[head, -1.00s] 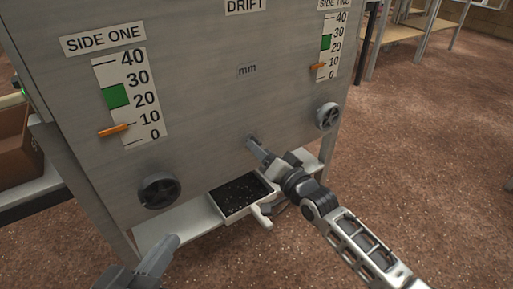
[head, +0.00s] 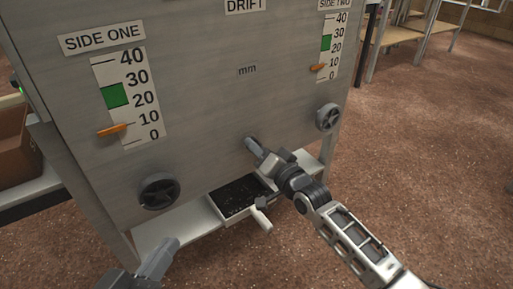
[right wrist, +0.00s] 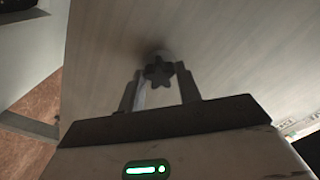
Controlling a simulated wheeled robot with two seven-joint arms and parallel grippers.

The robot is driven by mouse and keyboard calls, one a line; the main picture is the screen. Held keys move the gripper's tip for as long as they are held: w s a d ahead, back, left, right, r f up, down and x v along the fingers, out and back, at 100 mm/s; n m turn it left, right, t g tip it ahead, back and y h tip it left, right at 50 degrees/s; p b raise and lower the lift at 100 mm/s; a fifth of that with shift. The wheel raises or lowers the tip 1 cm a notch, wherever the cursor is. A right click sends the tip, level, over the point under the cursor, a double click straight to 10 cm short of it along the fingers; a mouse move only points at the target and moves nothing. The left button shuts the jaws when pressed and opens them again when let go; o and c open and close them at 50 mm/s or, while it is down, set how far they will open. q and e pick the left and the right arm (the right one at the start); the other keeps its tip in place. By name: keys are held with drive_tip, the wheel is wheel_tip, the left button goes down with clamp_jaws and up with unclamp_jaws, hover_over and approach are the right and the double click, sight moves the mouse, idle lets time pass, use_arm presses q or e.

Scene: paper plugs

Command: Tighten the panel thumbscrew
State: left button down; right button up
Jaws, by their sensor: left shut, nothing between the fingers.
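The panel thumbscrew (right wrist: 158,72) is a dark, star-shaped knob on the grey panel (head: 205,120), seen in the right wrist view. My right gripper (right wrist: 160,84) has a finger on each side of it and looks closed on it. In the head view my right gripper (head: 251,144) points at the lower middle of the panel and hides the thumbscrew. My left gripper (head: 172,244) is shut and empty, low in front of the panel and apart from it.
Two dark handwheels, left (head: 159,190) and right (head: 328,117), stick out of the panel. Orange pointers (head: 112,130) sit below the green bands on both scales. A black-lined tray (head: 236,196) lies under my right gripper. A cardboard box (head: 15,145) stands at left.

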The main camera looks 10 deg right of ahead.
drive_tip(key=m, duration=1.1)
drive_tip(key=shift+p, duration=0.4)
drive_tip(key=m, duration=0.3)
drive_tip(key=shift+m, duration=0.4)
drive_tip(key=o, duration=0.9)
drive_tip(key=shift+o, duration=0.2)
drive_tip(key=shift+s, duration=0.1)
drive_tip(key=shift+p+v, duration=0.4)
drive_tip(key=shift+v, duration=1.55)
